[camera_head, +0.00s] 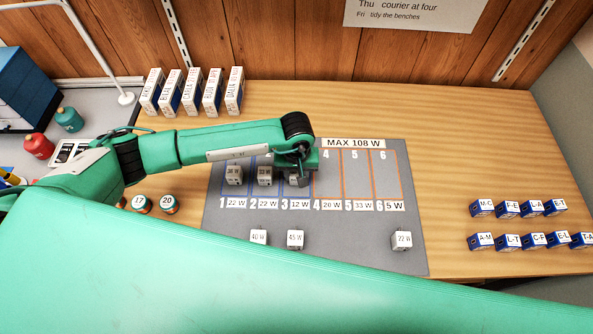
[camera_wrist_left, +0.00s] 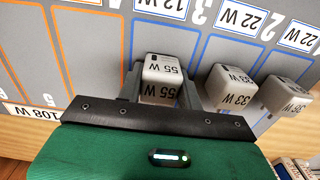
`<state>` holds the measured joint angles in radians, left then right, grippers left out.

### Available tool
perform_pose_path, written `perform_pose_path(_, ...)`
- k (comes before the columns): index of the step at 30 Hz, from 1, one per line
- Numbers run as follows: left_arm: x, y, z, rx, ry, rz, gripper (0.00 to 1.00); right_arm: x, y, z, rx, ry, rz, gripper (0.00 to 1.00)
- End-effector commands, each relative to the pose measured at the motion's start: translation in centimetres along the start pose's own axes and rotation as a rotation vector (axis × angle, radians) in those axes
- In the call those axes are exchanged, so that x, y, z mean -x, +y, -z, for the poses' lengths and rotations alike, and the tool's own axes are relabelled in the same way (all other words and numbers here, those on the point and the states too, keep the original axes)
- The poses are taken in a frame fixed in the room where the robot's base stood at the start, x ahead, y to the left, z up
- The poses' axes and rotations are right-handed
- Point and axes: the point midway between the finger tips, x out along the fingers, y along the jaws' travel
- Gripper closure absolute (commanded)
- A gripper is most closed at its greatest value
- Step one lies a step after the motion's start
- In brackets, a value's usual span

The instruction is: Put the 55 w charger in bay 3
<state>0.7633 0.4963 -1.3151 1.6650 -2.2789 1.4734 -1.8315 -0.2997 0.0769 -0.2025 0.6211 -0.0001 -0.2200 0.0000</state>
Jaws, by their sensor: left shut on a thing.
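My left gripper (camera_head: 297,178) is shut on the 55 w charger (camera_wrist_left: 162,77), a pale block with 55 W on its faces. In the head view the charger (camera_head: 304,180) is mostly hidden by the gripper. It is within the outline of bay 3 (camera_head: 296,193), behind the 12 W label (camera_head: 299,205). I cannot tell whether its base touches the grey mat (camera_head: 350,238). A 33 W charger (camera_wrist_left: 230,88) stands in bay 2, and another pale charger (camera_wrist_left: 285,97) stands in bay 1. My right gripper is not in view.
Bays 4, 5 and 6 are empty. Chargers marked 40 W (camera_head: 258,237), 45 W (camera_head: 295,239) and 22 W (camera_head: 401,240) stand along the mat's front. Blue boxes (camera_head: 507,210) stand at the right and white cartons (camera_head: 191,91) at the back. A MAX 108 W sign (camera_head: 353,143) lies behind the bays.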

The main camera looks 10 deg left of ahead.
Motion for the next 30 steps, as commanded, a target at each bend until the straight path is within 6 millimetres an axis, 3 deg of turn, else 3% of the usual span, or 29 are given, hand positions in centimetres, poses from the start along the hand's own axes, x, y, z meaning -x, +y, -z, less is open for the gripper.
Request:
perform_pose_path(12, -0.6, 0.0, 0.0, 0.0, 0.001, 0.0, 0.88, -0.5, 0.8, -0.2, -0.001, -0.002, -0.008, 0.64)
perform_pose_path(13, -0.6, 0.0, 0.0, 0.0, 0.001, 0.0, 0.62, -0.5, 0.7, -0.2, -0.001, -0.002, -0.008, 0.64)
perform_pose_path(16, -0.5, 0.0, 0.0, 0.0, 0.001, 0.0, 0.42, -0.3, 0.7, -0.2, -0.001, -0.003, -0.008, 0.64)
perform_pose_path(28, 0.0, 0.0, 0.0, 0.0, 0.001, 0.0, 0.42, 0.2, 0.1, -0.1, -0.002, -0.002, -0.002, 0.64)
perform_pose_path(30, 0.6, 0.0, 0.1, -0.001, 0.004, -0.002, 0.42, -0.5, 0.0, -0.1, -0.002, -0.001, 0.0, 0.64)
